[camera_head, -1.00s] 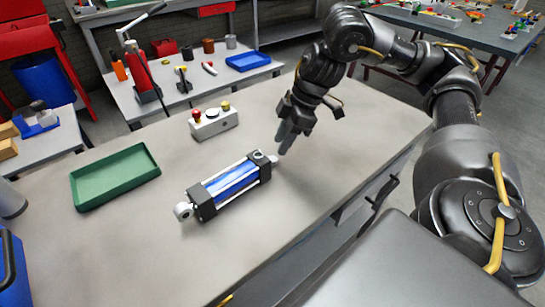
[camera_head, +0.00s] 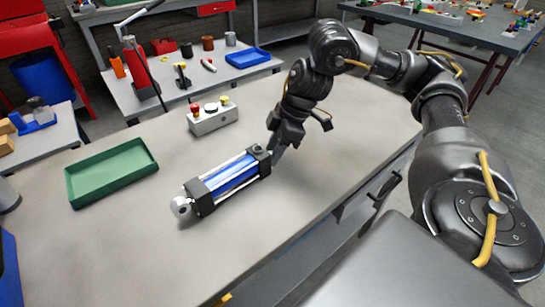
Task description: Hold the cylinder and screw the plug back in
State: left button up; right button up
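The hydraulic cylinder (camera_head: 230,181), with a blue barrel and black end blocks, lies on the grey workbench with its round eye end toward the lower left. A small round port or plug (camera_head: 258,149) sits on top of its right end block; I cannot tell which it is. My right gripper (camera_head: 277,154) points down beside that end block, just to its right, and hides the rod end there. Its fingers show edge-on, so whether they are apart, or touch the cylinder, is unclear. My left gripper is not in view.
A green tray (camera_head: 112,173) sits to the left of the cylinder. A grey control box (camera_head: 213,117) with red and yellow buttons stands behind it. The workbench (camera_head: 120,250) is clear in front of the cylinder. A side table (camera_head: 215,84) with tools stands farther back.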

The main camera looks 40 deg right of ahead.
grip_shut()
jog(key=shift+r, duration=0.15)
